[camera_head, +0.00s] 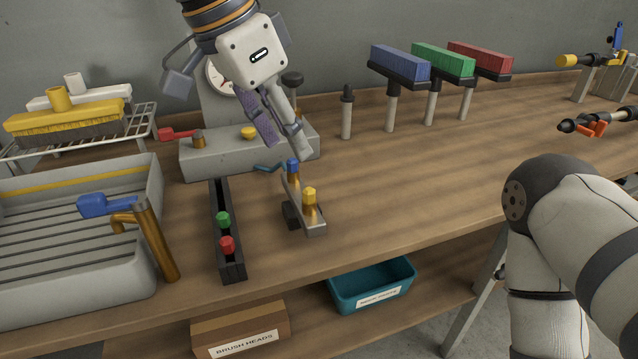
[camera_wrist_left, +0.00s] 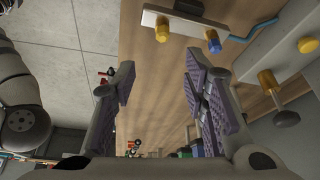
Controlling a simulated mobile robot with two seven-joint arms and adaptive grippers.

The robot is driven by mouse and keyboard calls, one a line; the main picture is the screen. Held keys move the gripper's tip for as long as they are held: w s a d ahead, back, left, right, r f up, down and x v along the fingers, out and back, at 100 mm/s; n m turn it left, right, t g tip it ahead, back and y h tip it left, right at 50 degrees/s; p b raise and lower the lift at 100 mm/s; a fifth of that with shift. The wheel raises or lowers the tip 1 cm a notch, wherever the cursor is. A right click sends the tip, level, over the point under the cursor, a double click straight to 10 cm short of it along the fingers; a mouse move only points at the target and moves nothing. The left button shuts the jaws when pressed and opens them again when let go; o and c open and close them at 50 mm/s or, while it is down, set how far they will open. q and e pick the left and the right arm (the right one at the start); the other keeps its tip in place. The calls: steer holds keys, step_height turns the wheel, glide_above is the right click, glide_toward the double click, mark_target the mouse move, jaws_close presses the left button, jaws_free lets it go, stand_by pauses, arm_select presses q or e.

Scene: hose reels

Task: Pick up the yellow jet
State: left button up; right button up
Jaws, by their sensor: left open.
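The yellow jet (camera_head: 309,199) stands upright at the near end of a small grey bar (camera_head: 317,229) on the workbench. A blue jet (camera_head: 293,169) stands at the bar's far end. In the left wrist view the yellow jet (camera_wrist_left: 162,30) and the blue jet (camera_wrist_left: 213,43) show near the top edge, beyond the fingers. My left gripper (camera_head: 281,146) is open and empty, above and behind the bar, near the blue jet and apart from the yellow one. My right arm shows at the right; its gripper is out of view.
A black rack (camera_head: 216,202) with green and red jets stands left of the bar. A grey sink (camera_head: 150,185) with a brass tap (camera_head: 155,240) is farther left. A grey gauge unit (camera_head: 215,155) stands behind. The bench right of the bar is clear.

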mark_target(309, 188)
arm_select(q)
steer(key=x, duration=0.6)
steer(key=a+x, duration=0.1)
steer(key=x, duration=0.2)
steer(key=shift+d+f, duration=0.15)
steer(key=shift+f, duration=0.25)
steer(key=shift+w+d+f, duration=0.1)
steer(key=shift+d+f, duration=0.05)
steer(key=shift+f, duration=0.15)
steer(key=c, duration=0.9)
